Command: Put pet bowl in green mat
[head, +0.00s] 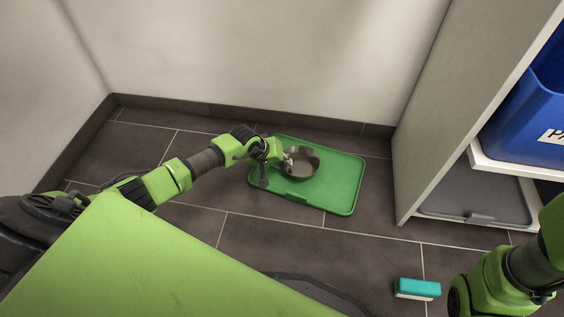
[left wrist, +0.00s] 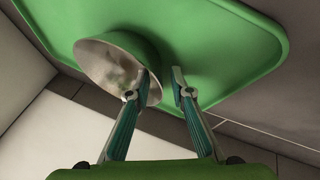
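The metal pet bowl (head: 301,163) appears upright on the green mat (head: 342,190), left of its middle. My left gripper (head: 286,158) is at the bowl's left rim in the head view. In the left wrist view, the gripper (left wrist: 161,80) has its fingers apart. One finger overlaps the opening of the bowl (left wrist: 105,62), and the other is outside its wall with a visible gap. The mat (left wrist: 215,40) also shows behind the bowl there. My right arm shows at the lower right of the head view, but its gripper is out of frame.
A teal and white block (head: 417,288) lies on the tiled floor, near my right arm. A shelf unit (head: 455,110) with a blue bin (head: 530,115) and a grey bin (head: 475,205) stands at the right. Walls close off the back and left. Floor in front of the mat is clear.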

